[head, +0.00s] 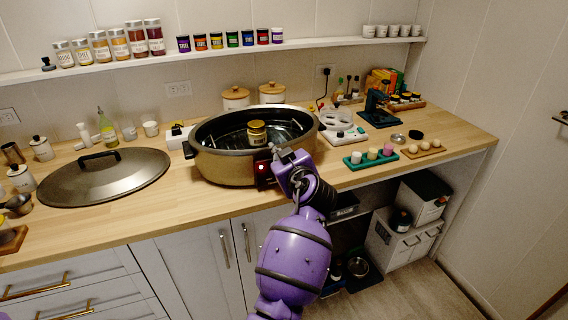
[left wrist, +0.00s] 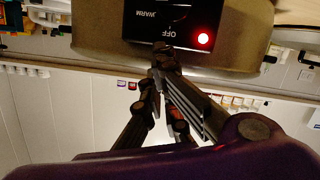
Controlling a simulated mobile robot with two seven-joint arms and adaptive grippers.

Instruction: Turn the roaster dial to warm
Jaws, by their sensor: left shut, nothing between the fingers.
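The oval roaster (head: 222,172) stands uncovered on the counter, with a black control panel (head: 263,174) on its front. My left gripper (head: 276,152) is shut and empty, with its fingertips at the right part of that panel. The left wrist view shows the panel (left wrist: 150,32) upside down, with the words WARM and OFF and a lit red light (left wrist: 204,39). The gripper's fingertips (left wrist: 162,50) are right at the OFF word. My right gripper is not in view.
A jar (head: 256,133) with a yellow lid shows at the roaster's opening. The big roaster lid (head: 105,178) lies on the counter to the left. Bare counter lies in front of the roaster.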

